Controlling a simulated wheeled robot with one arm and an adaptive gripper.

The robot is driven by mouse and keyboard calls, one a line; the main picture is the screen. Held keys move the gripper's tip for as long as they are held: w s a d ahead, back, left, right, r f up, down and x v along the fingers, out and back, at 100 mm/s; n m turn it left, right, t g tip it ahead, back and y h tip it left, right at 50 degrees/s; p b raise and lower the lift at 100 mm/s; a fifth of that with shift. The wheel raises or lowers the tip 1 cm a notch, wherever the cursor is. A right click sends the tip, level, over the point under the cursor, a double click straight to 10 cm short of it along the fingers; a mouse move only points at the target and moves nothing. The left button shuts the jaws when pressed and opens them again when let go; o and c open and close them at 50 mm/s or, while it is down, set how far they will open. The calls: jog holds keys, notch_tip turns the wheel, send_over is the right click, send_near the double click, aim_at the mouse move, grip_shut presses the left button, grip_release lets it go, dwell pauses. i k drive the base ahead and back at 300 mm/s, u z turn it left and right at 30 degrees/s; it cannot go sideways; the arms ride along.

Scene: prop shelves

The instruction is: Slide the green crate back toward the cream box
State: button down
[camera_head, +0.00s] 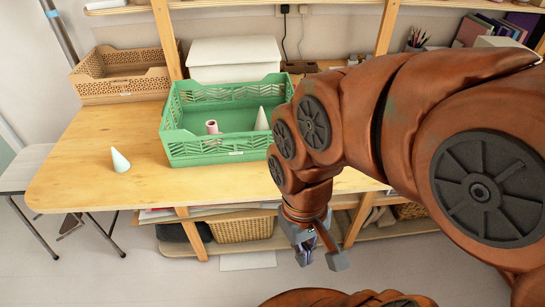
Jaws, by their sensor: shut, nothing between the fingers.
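The green crate (204,149) stands on the wooden tabletop, an open basket with slatted walls. A small pink spool-like thing (212,127) and a white cone (262,119) are inside it. The cream box (234,53), white and lidded, stands right behind the crate at the back of the table; any gap between them is hard to judge. My gripper (322,258) hangs in front of the table, below its front edge and to the right of the crate. It is shut and empty, apart from the crate. My arm hides the area right of the crate.
A pale cone (120,161) stands on the table left of the crate. The tabletop (85,180) around that cone is clear. A lower shelf holds a wicker basket (242,229). A shelf post (166,38) rises left of the box.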

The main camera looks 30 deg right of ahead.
aim_at(237, 117)
jog(key=k, duration=0.55)
jog(key=u, duration=1.65)
